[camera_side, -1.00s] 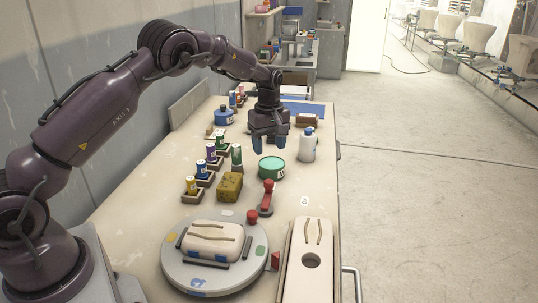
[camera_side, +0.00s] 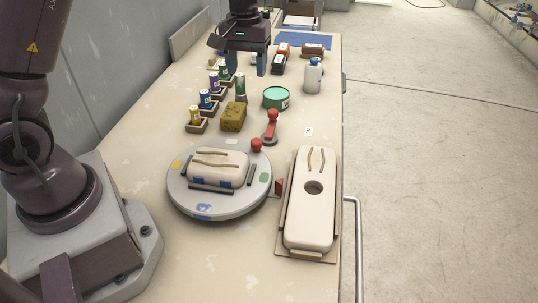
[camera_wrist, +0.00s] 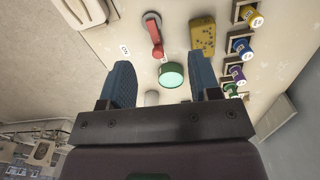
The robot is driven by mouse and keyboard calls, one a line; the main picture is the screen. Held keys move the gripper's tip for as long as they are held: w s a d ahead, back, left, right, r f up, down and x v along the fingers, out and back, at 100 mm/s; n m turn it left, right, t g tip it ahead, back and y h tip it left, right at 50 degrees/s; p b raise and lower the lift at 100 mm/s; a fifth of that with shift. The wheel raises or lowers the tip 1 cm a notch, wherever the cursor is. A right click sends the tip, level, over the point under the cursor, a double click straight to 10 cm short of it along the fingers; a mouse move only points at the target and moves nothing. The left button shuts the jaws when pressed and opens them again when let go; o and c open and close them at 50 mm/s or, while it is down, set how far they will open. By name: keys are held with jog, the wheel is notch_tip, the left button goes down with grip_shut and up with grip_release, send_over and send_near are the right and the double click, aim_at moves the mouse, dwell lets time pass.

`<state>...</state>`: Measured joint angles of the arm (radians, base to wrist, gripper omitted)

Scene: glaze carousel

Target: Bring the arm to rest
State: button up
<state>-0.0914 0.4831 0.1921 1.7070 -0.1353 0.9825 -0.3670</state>
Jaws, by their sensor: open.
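My gripper (camera_side: 248,70) is at the top of the side view, above the far part of the bench. Its two blue fingers are apart with nothing between them. In the wrist view my gripper (camera_wrist: 162,64) also shows its fingers spread. The green round tin (camera_side: 276,98) stands on the bench nearer the side camera; in the wrist view the tin (camera_wrist: 171,75) shows between the fingers, beyond them.
On the bench (camera_side: 130,235) are a grey turntable (camera_side: 253,187) with a cream block (camera_side: 217,168), a long cream piece (camera_side: 309,225), a red-handled lever (camera_side: 271,127), a yellow sponge (camera_side: 233,116), small coloured bottles in holders and a white bottle (camera_side: 313,77).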

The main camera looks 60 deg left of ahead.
jog(key=s+d+r+m+t, duration=0.2)
jog(key=s+d+r, duration=0.1)
jog(key=s, duration=0.4)
jog(key=s+d+r+m+t, duration=0.2)
jog(key=s+d+r+m, duration=0.1)
jog(key=s+r, duration=0.2)
jog(key=s+d+r+m+t, duration=0.1)
jog(key=s+d+r+m, duration=0.2)
jog(key=s, duration=0.6)
jog(key=shift+s+d+r+t, duration=0.15)
jog(key=shift+d+r+t, duration=0.2)
jog(key=shift+r, duration=0.55)
